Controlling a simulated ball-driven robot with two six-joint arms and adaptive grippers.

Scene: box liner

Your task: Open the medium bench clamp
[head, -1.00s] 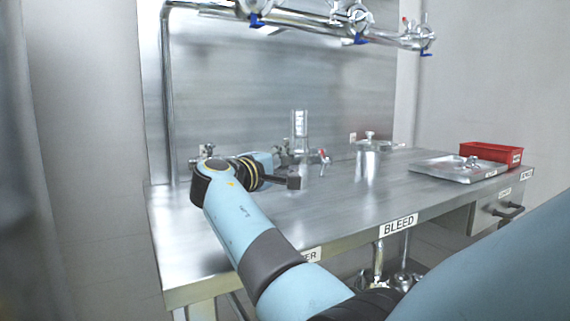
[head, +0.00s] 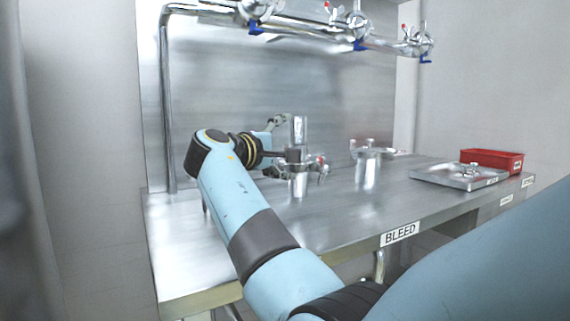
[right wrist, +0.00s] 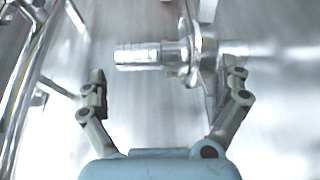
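The right gripper is spread open with nothing gripped. In the head view the right gripper (head: 286,149) is at the fitting, partly covering it. My left gripper is not in view.
A steel tray (head: 440,178) and a red bin (head: 507,160) are at the right end. A pipe manifold (head: 300,28) with blue-handled valves runs above. The bench front (head: 290,222) is clear.

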